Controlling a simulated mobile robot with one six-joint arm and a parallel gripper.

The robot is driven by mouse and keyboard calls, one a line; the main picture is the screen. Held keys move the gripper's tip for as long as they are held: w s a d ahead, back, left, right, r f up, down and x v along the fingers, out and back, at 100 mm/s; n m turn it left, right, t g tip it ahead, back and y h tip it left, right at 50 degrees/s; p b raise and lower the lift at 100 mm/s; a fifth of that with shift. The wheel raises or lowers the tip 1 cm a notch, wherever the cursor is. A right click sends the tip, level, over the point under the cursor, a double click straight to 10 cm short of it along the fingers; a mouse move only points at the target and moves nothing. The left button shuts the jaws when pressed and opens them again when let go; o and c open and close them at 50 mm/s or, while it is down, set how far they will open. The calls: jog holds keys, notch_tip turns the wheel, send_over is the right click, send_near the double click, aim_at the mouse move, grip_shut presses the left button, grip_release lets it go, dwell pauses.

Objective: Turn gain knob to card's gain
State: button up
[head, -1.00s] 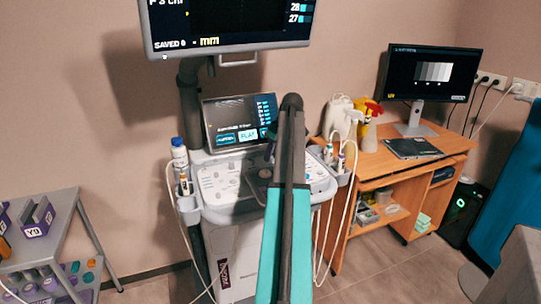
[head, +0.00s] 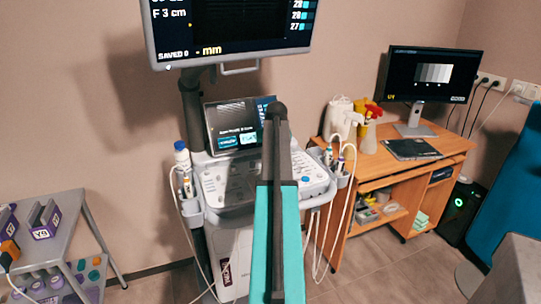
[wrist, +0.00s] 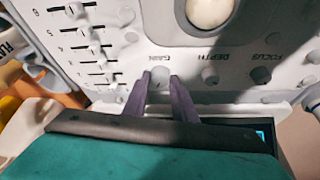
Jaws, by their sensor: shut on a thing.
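The gain knob (wrist: 160,76) is a small pale knob below the word GAIN, which reads upside down in the wrist view. My gripper (wrist: 161,82) has its two dark fingers on either side of the knob, shut on it. The fingers hide part of the knob, and I cannot read its pointer or setting. In the head view the knob and my fingertips are hidden behind my arm, which reaches over the ultrasound console panel (head: 214,184). I cannot make out a card with a gain value in either view.
The depth knob (wrist: 210,74) and focus knob (wrist: 261,75) sit in the same row. Sliders (wrist: 95,52) and a trackball (wrist: 208,12) are close by. A touchscreen (head: 225,115) and large monitor (head: 235,35) stand above. A bottle (head: 182,156) stands at the console's left.

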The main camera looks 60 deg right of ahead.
jog(key=shift+w+a+m+g+h+p, duration=0.15)
jog(key=shift+m+g+p, duration=0.1)
jog(key=shift+m, duration=0.45)
jog(key=shift+w+d+m+g+h+p, duration=0.15)
jog(key=shift+m+p, duration=0.15)
jog(key=shift+m, duration=0.4)
jog(key=shift+a+m+g+h+p, duration=0.15)
jog(key=shift+m+g+p, duration=0.1)
jog(key=shift+m, duration=0.45)
jog(key=o, duration=1)
jog(key=shift+o, duration=0.2)
jog(key=shift+s, duration=0.1)
jog(key=shift+r, duration=0.1)
jog(key=b+v, duration=0.1)
jog(key=v, duration=1.2)
jog(key=shift+r, duration=0.3)
